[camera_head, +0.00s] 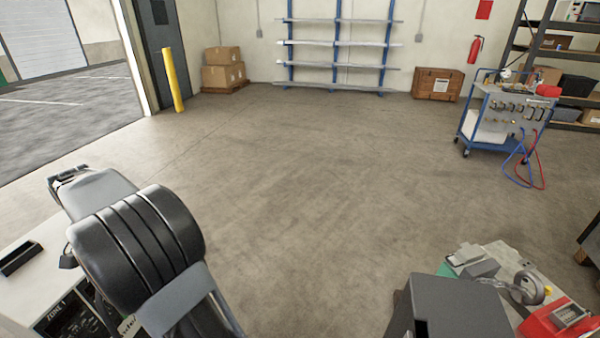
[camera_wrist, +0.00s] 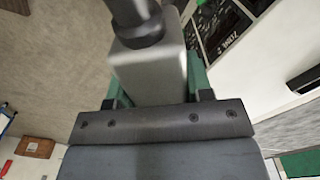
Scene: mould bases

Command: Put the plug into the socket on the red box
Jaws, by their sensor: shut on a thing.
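In the wrist view, my gripper (camera_wrist: 155,88) is shut on a grey block with a dark round stem, which I take to be the plug (camera_wrist: 150,66). The green finger parts show on either side of it. Its far end is cut off by the top edge of the frame. In the head view, the gripper and plug cannot be made out; my arm fills the lower left. A red box-like thing (camera_head: 562,318) with a grey face lies at the lower right edge, partly cut off. No socket on it can be made out.
A white cabinet (camera_head: 35,285) with black panels stands at the lower left, near my arm; it also shows in the wrist view (camera_wrist: 270,50). A blue cart (camera_head: 490,112) with hanging hoses stands at the back right. The middle floor is clear.

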